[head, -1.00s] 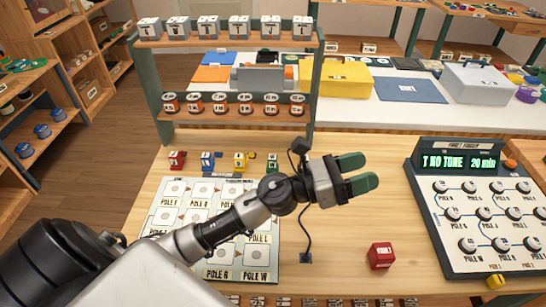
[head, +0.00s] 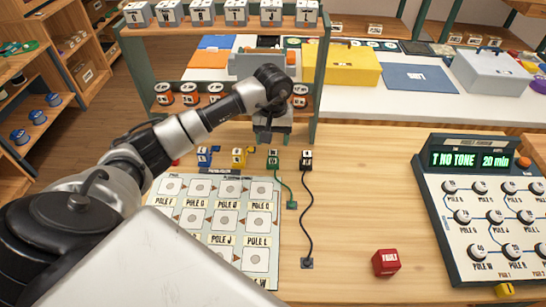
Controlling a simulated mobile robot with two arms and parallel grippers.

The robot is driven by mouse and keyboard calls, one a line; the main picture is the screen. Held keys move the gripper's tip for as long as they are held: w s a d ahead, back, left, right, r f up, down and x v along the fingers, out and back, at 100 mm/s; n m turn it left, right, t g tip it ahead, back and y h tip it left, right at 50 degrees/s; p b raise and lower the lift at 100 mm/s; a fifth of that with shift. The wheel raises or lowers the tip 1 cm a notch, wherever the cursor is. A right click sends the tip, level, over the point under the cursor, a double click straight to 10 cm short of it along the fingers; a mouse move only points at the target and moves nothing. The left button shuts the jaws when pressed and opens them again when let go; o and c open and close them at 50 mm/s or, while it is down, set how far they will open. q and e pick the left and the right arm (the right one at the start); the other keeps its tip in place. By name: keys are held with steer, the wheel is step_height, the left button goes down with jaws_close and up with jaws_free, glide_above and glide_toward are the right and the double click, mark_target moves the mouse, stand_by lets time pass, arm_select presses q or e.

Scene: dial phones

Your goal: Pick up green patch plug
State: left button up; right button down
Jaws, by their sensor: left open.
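The green patch plug (head: 273,158) stands at the back of the wooden bench, with a green cord running forward to a small end piece. My left gripper (head: 272,143) points down just above and behind it. The gripper is open, but its fingers are mostly hidden from this angle, and I cannot tell whether they touch the plug. A blue plug (head: 204,156) and a yellow plug (head: 239,157) stand to the left, and a black plug (head: 306,160) with a black cord stands to the right. My right gripper is not in view.
A pole panel (head: 270,262) lies in front of the plugs, partly covered by my left arm. A red cube (head: 386,263) sits on the bench at the right, beside a dial console (head: 480,215). A shelf post (head: 319,80) rises close behind the gripper. The bench's middle right is clear.

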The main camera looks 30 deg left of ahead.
mark_target(273, 153)
arm_select(q)
step_height(273, 153, down, 3)
step_height(273, 153, down, 4)
steer(key=shift+f+p, duration=0.15)
steer(key=shift+p, duration=0.7)
steer(key=shift+f, duration=0.5)
steer(key=c, duration=0.8)
